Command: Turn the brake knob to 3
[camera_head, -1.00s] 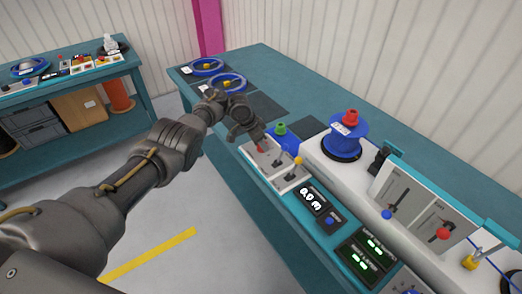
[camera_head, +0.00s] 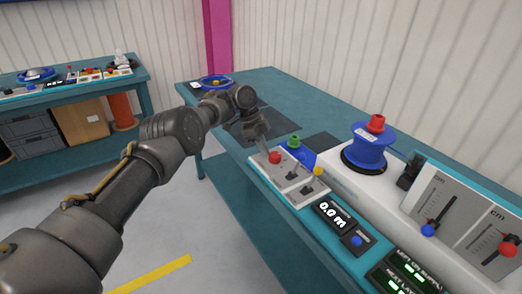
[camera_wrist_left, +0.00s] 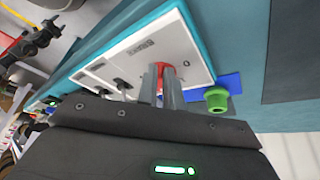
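The white control panel (camera_head: 262,168) on the teal bench has a red knob (camera_head: 275,157) and dark switches beside it. The panel also shows in the left wrist view (camera_wrist_left: 190,42), with small print too blurred to read. The knob's setting is unreadable. My right gripper is not in view.
A green knob (camera_head: 293,141) on a blue part stands just behind the panel. A yellow-tipped lever (camera_head: 318,171) is right of it. A "0.0 m" display (camera_head: 332,211), a blue reel (camera_head: 369,148) and a slider panel (camera_head: 440,195) stand further right.

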